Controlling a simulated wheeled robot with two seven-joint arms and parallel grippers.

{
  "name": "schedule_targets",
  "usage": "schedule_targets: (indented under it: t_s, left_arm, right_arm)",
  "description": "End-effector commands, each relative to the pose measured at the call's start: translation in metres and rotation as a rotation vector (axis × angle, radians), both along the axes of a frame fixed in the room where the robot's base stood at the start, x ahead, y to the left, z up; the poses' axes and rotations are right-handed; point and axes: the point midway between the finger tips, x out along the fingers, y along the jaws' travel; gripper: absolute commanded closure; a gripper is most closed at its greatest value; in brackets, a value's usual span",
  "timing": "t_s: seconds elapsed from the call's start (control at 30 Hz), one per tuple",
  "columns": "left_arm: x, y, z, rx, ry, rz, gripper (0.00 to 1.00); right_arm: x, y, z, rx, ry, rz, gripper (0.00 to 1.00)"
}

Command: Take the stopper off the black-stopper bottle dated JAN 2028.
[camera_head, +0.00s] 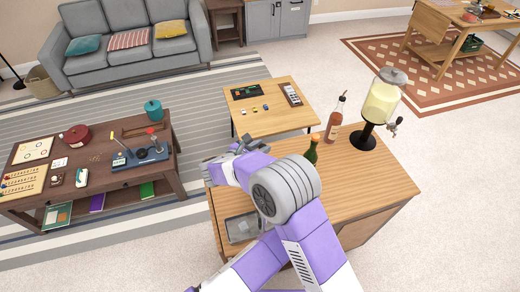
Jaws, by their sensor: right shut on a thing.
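My right arm reaches over the wooden bar counter (375,190), and its wrist hides part of the top. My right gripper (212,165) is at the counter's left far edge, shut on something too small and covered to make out. A pinkish-amber bottle (333,126) with a dark top stands upright at the counter's far side, apart from the gripper. A green bottle (311,154) with an orange-red top stands nearer, partly behind my wrist. No date can be read on either bottle. No other bottle shows clearly. My left gripper is not in view.
A drink dispenser (381,103) on a black stand is at the counter's far right. A grey tray (242,228) lies at the near left. A small table (275,118) stands beyond, and a dark low table (120,190) with several objects is at left. The counter's right front is clear.

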Motion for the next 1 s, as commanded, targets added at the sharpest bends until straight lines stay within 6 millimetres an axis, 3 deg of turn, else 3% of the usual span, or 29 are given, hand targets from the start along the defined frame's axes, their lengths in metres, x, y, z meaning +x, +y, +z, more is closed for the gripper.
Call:
schedule_targets:
  t_s: [0.5,0.83,1.0]
  left_arm:
    - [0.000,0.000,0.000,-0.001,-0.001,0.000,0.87]
    - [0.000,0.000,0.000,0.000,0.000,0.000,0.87]
    - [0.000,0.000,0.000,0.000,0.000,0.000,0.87]
  right_arm:
    - [0.000,0.000,0.007,0.000,-0.001,0.000,1.00]
    - [0.000,0.000,0.043,0.001,-0.002,0.000,1.00]
    - [0.000,0.000,0.045,-0.001,-0.001,0.000,1.00]
